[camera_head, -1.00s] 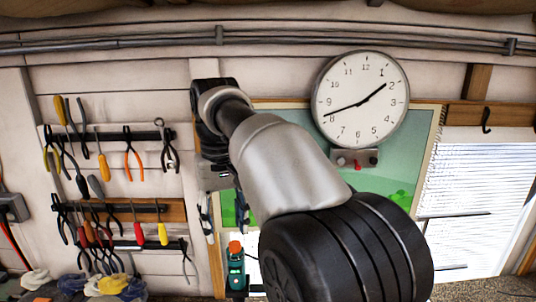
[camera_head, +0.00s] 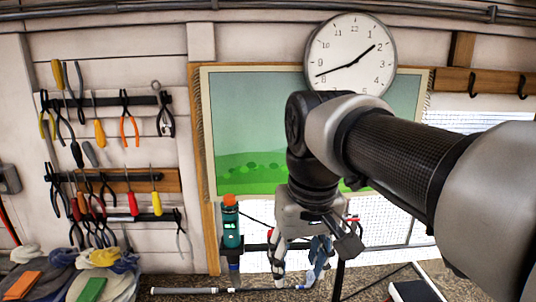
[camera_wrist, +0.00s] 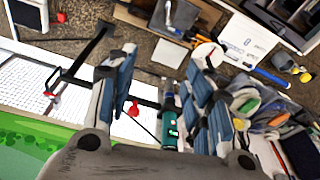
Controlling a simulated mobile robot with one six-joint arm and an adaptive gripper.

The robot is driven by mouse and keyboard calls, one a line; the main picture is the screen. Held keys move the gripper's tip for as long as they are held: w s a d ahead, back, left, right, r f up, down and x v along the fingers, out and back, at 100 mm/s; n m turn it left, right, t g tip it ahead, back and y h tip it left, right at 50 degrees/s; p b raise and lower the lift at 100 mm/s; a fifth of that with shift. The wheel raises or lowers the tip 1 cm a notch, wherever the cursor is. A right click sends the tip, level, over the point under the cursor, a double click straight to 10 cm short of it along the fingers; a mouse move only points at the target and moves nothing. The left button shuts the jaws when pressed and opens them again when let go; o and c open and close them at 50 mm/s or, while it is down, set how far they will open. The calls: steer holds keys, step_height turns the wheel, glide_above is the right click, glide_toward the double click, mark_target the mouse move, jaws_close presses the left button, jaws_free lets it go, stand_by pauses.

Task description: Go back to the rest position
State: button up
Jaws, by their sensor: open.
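My gripper (camera_head: 296,279) hangs low in the middle of the head view, pointing down over the back of the workbench. Its blue-padded fingers are spread apart, with nothing seen between them. In the wrist view my gripper (camera_wrist: 166,52) also shows its two fingers wide apart. A thin rod with a dark grip-like end (camera_head: 180,290) lies along the bench, left of and below the gripper; I cannot tell whether the fingers touch it.
A teal bottle with an orange cap (camera_head: 231,225) stands just left of the gripper. A black clamp frame (camera_wrist: 85,60) shows in the wrist view. Gloves (camera_head: 105,262) lie at the bench's left. The wall holds pliers, screwdrivers and a clock (camera_head: 350,55).

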steer(key=s+d+f+m+b, duration=0.1)
steer(key=s+d+f+b, duration=0.2)
steer(key=f, duration=0.5)
steer(key=s+d+f+t+b, duration=0.1)
steer(key=s+d+f+b, duration=0.2)
steer(key=s+f, duration=0.4)
steer(key=s+d+f+m+t+b, duration=0.1)
steer(key=s+d+f+b, duration=0.2)
steer(key=f, duration=0.7)
steer(key=s+b, duration=0.2)
steer(key=shift+s+f+m+h+b, duration=0.2)
steer(key=shift+m+h+b, duration=0.1)
steer(key=shift+b, duration=0.05)
